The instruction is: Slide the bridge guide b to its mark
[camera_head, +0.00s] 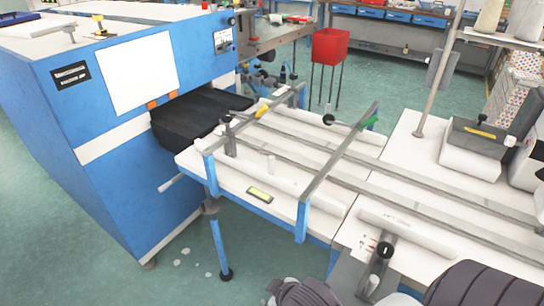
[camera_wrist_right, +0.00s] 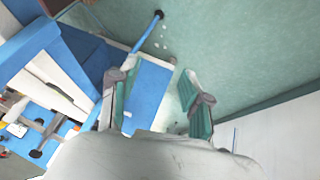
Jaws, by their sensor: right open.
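Two bridge guides with blue end posts and grey crossbars span the white table in the head view. The near-right one (camera_head: 340,158) has a green tag on its far end; the other (camera_head: 243,120), closer to the blue machine, has a yellow tag. I cannot tell which is guide b, nor make out its mark. In the right wrist view my right gripper (camera_wrist_right: 155,100) is open, with nothing between its fingertips; a blue panel and the green floor show behind them. My right gripper's fingers do not show in the head view. My left gripper is not in view.
Long metal rails (camera_head: 430,208) run along the white table. A yellow level (camera_head: 260,194) lies near its front edge. The blue machine (camera_head: 140,110) stands at left, with a dark belt (camera_head: 195,120) at its opening. A black-knobbed fixture (camera_head: 384,250) sits near the front.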

